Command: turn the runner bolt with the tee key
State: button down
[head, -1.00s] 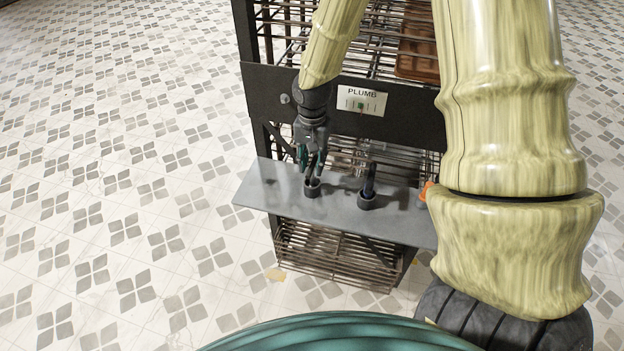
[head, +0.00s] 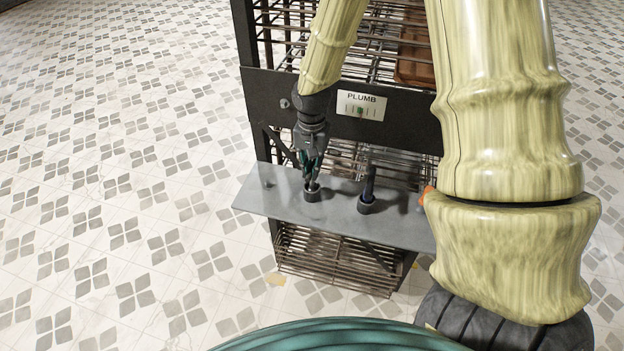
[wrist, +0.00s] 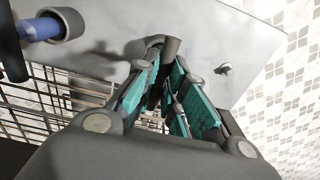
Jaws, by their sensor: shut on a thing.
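My gripper (head: 312,182) points down at the left cup (head: 313,195) on a grey shelf. Its teal-padded fingers (wrist: 170,100) are closed around a slim dark tool (wrist: 166,92) standing in that cup, which appears to be the tee key. The fingers hide most of it, including its head. A round bolt head (head: 284,103), possibly the runner bolt, sits on the dark plate up and left of my gripper, clear of the tool.
A second cup (head: 367,205) holds another tool with a blue shaft (wrist: 40,28) and a dark crossbar. The grey shelf (head: 262,196) juts from a wire rack. An orange thing (head: 427,193) is partly hidden by my arm.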

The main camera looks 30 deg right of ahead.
jog(key=shift+r+p, duration=2.25)
jog(key=shift+r, duration=0.55)
jog(key=shift+a+f, duration=0.1)
